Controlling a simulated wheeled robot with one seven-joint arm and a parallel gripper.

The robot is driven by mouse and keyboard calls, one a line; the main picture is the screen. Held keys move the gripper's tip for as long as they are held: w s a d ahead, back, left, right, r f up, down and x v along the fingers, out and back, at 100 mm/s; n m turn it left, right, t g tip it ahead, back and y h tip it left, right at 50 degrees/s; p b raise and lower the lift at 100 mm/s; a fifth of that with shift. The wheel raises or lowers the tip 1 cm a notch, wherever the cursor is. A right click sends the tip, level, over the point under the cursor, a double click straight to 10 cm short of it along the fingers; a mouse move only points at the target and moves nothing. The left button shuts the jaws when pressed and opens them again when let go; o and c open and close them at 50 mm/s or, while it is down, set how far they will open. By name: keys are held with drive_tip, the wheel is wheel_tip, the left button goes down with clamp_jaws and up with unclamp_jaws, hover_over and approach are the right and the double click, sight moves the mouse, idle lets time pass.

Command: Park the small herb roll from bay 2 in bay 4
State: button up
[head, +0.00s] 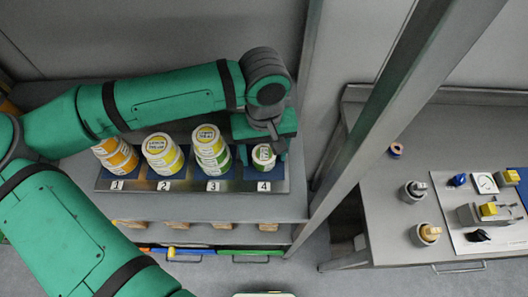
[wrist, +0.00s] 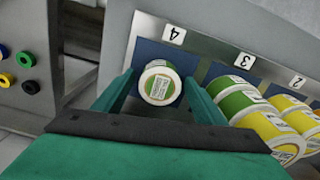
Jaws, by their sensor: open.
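The small herb roll (head: 263,157), white and green with a printed label, stands in bay 4 at the right end of the numbered rack (head: 213,186). In the wrist view the small roll (wrist: 159,83) is between the two fingers of my gripper (wrist: 160,92), with a gap on each side. My gripper (head: 262,150) is open and low over bay 4 in the head view. Bay 2 holds a stack of yellow and white rolls (head: 164,155). No small green roll shows in bay 2. The roll's base is partly hidden in both views.
Bay 3 holds a stack of green, yellow and white rolls (head: 210,150), close beside my right finger in the wrist view. Bay 1 holds orange rolls (head: 115,155), partly behind my arm. A metal post (head: 365,115) and a side bench (head: 385,215) stand right.

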sight(263, 153)
wheel_tip(263, 153, up, 12)
drive_tip(key=shift+r, duration=0.15)
idle(0.4)
drive_tip(key=shift+a, duration=0.1)
idle(0.4)
